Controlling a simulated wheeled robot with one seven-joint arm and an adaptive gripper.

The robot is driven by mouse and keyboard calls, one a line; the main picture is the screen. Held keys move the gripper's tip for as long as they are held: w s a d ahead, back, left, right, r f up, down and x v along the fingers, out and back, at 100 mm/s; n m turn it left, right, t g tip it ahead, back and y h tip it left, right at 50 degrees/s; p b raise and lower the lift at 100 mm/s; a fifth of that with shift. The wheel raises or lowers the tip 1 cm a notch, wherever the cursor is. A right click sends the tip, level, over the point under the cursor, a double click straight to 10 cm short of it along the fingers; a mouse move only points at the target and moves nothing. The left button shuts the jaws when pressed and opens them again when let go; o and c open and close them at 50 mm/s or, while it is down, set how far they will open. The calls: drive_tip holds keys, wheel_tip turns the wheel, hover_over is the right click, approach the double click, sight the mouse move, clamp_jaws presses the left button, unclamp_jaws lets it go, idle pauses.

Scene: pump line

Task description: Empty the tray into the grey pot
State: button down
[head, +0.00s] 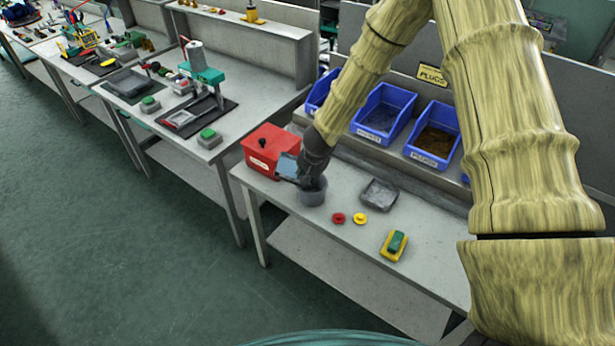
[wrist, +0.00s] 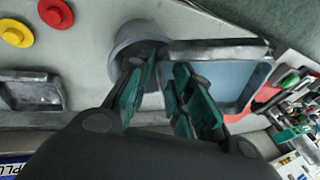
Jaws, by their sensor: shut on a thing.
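My gripper (wrist: 165,95) is shut on a tray with a grey rim and a pale blue inner face (wrist: 205,78). In the head view the tray (head: 287,165) is held steeply tilted, left of my gripper (head: 303,178) and above the table. No loose pieces show on the visible part of its inner face. The grey pot (head: 313,197) stands upright on the table just under the gripper and beside the tray's edge. In the wrist view the pot (wrist: 124,42) is partly hidden by the fingers and tray, and its contents cannot be made out.
A red box (head: 262,150) stands close behind and left of the tray. A dark grey tray (head: 380,195), a red disc (head: 338,218), a yellow disc (head: 360,218) and a yellow-green switch (head: 394,245) lie to the right. Blue bins (head: 383,112) line the back.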

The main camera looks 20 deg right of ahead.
drive_tip(key=shift+s+d, duration=0.15)
drive_tip(key=shift+d, duration=0.25)
drive_tip(key=shift+d+f+m+t+y+b, duration=0.15)
drive_tip(key=shift+t+y+b, duration=0.35)
drive_tip(key=shift+b, duration=1.75)
drive_tip(key=shift+r+m+t+y+b, duration=0.15)
drive_tip(key=shift+y+b, duration=0.65)
drive_tip(key=shift+b, duration=1.4)
drive_tip(key=shift+s+d+t+y+b, duration=0.1)
drive_tip(key=shift+t+y+b, duration=0.5)
drive_tip(key=shift+b, duration=1.2)
drive_tip(key=shift+f+y+b, duration=0.15)
drive_tip(key=shift+y+b, duration=0.25)
drive_tip(key=shift+b, duration=0.55)
drive_tip(key=shift+b, duration=0.45)
drive_tip(key=shift+d+m+t+y+b, duration=0.1)
drive_tip(key=shift+m+t+y+b, duration=0.45)
drive_tip(key=shift+b, duration=1.8)
drive_tip(key=shift+s+y+b, duration=0.1)
drive_tip(key=shift+y+b, duration=0.3)
drive_tip(key=shift+y, duration=0.15)
